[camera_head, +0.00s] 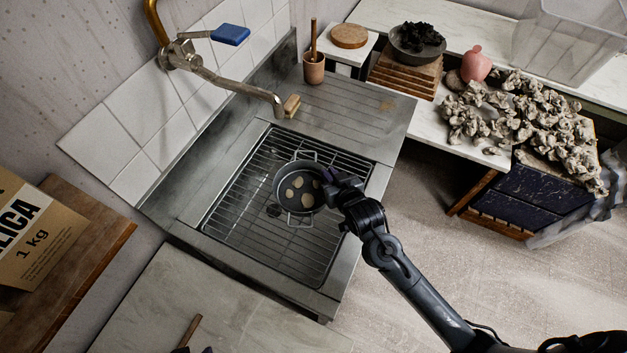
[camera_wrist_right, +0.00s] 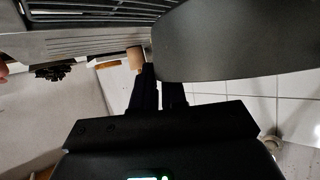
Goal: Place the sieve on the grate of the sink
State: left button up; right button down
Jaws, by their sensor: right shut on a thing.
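The sieve (camera_head: 287,202) is a dark round pan with wire loops on its rim and several pale pieces inside. It is over the middle of the sink's wire grate (camera_head: 240,226) in the head view; I cannot tell whether it touches the grate. My right gripper (camera_head: 337,190) is shut on the sieve's right side. In the right wrist view the sieve's dark curved wall (camera_wrist_right: 235,42) fills the upper right, beside the right fingers (camera_wrist_right: 158,92). The grate shows at the top left (camera_wrist_right: 90,10).
A tap (camera_head: 225,83) with a blue handle reaches over the sink's back edge. A wooden cup (camera_head: 314,68) stands on the steel drainboard. Oyster-like lumps (camera_head: 530,118) cover the right-hand counter. A cardboard box (camera_head: 35,232) is at left. Bare grate surrounds the sieve.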

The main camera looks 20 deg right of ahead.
aim_at(315, 180)
jog(key=w+f, duration=0.1)
jog(key=w+a+f, duration=0.1)
jog(key=w, duration=0.1)
jog(key=w+a+f, duration=0.1)
jog(key=shift+w+a+b, duration=0.2)
jog(key=shift+w+b, duration=0.05)
jog(key=shift+b, duration=0.05)
jog(key=shift+f+b, duration=0.35)
jog(key=shift+f, duration=1.75)
jog(key=c, duration=1.2)
grip_release()
jog(key=shift+o, duration=0.2)
